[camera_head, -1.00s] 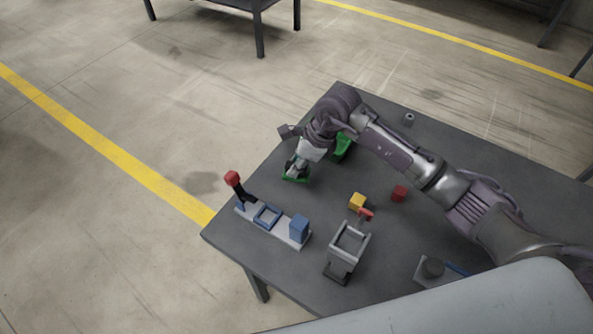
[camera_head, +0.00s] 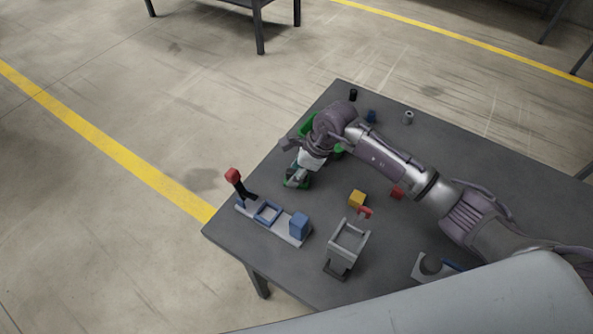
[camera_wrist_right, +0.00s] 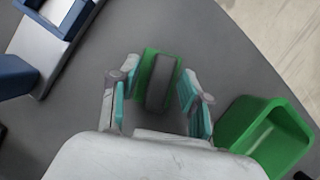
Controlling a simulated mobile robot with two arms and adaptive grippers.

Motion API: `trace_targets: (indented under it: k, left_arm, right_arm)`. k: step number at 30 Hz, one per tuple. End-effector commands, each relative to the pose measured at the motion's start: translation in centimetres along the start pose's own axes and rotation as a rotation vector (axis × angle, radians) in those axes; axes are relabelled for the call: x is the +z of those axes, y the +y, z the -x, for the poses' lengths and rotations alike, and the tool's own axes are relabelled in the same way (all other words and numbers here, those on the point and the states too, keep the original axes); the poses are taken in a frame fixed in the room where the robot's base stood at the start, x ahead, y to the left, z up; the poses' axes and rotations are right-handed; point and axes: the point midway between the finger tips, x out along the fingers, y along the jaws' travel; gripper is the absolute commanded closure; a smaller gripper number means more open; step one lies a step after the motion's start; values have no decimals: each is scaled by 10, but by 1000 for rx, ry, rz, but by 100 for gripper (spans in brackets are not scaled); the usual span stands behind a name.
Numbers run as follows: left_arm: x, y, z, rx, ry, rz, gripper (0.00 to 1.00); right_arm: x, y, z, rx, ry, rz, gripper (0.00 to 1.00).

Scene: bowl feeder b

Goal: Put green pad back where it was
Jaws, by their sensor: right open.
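The green pad (camera_wrist_right: 145,72) lies on the dark table, with a grey strip or block (camera_wrist_right: 161,80) along its middle; I cannot tell whether that part is separate. My right gripper (camera_wrist_right: 157,93) is open above it, one finger to each side, with no clear contact. In the head view the right gripper (camera_head: 297,181) is near the table's left edge, and a bit of green pad (camera_head: 307,183) shows beside the fingers. My left gripper is not in view.
A green bin (camera_wrist_right: 228,128) stands right of the fingers in the wrist view. A fixture (camera_head: 283,230) with a blue frame and block, a grey hopper (camera_head: 342,262), a yellow cube (camera_head: 357,199) and a red cube (camera_head: 397,192) are nearer. Small cylinders stand at the back.

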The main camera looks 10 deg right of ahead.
Motion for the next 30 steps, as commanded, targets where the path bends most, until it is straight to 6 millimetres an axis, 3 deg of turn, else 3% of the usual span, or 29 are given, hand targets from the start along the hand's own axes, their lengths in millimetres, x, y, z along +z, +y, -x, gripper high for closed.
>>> trace_targets:
  k: [8, 21, 30]
  left_arm:
    - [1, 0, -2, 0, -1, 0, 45]
    - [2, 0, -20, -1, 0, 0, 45]
    - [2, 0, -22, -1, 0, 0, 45]
  right_arm:
    - [0, -2, 16, -5, -1, 2, 53]
    - [0, -1, 104, -4, 0, 2, 53]
    - [1, 0, 123, 0, 0, 0, 53]
